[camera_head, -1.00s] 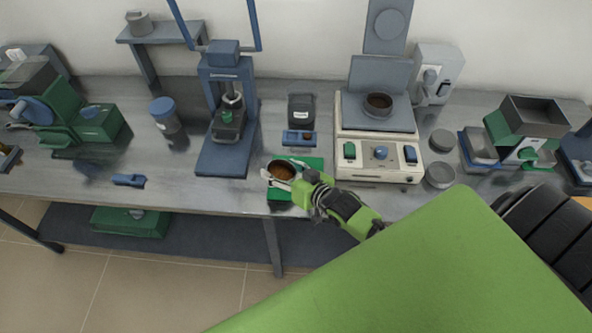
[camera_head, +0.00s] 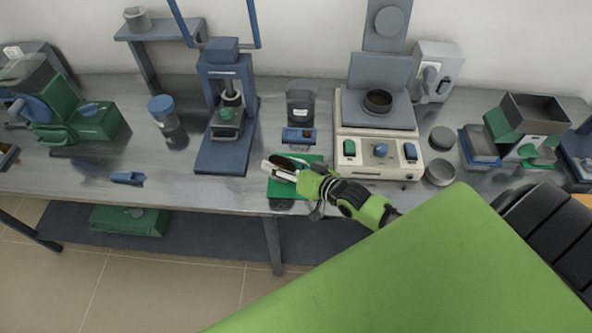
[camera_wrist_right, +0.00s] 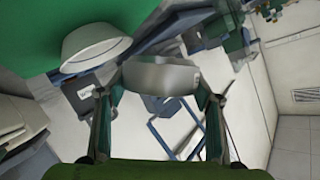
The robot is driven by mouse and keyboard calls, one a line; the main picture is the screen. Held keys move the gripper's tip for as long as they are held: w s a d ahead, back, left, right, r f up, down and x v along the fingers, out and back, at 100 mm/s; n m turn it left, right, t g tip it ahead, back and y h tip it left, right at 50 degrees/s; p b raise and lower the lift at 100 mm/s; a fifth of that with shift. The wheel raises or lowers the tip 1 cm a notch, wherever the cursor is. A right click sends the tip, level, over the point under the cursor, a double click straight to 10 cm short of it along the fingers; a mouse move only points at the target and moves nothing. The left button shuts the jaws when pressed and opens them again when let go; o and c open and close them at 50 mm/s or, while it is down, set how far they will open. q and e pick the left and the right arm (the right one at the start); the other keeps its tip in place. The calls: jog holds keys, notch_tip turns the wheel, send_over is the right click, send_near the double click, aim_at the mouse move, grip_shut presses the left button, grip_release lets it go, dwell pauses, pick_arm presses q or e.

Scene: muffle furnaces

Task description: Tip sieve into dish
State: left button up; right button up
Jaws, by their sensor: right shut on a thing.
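My right gripper (camera_head: 288,170) is shut on the sieve, low over the green mat (camera_head: 285,191). In the head view the sieve (camera_head: 295,161) is tilted, with dark brown contents partly showing. In the right wrist view the sieve (camera_wrist_right: 160,76) is a grey round-walled piece between the fingers of my right gripper (camera_wrist_right: 160,88). A white dish (camera_wrist_right: 95,50) shows beside the sieve in that view, against the green mat (camera_wrist_right: 45,35). I cannot make out the dish clearly in the head view. My left gripper is not in view.
A blue press (camera_head: 226,150) stands left of the mat. A small blue tray (camera_head: 299,137) and dark jar (camera_head: 300,105) are behind it. A cream heater unit (camera_head: 375,165) stands to the right.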

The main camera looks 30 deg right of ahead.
jog(key=shift+m+b, duration=0.3)
jog(key=shift+b, duration=0.15)
jog(key=shift+d+r+m+y, duration=0.2)
jog(key=shift+m+y, duration=0.1)
jog(key=shift+y, duration=0.1)
jog(key=shift+a, duration=0.1)
jog(key=shift+d+r+m+y+b, duration=0.1)
jog(key=shift+d+m+y+b, duration=0.25)
jog(key=shift+b, duration=0.7)
jog(key=shift+r, duration=0.1)
jog(key=shift+r+m, duration=0.1)
jog(key=shift+m, duration=0.15)
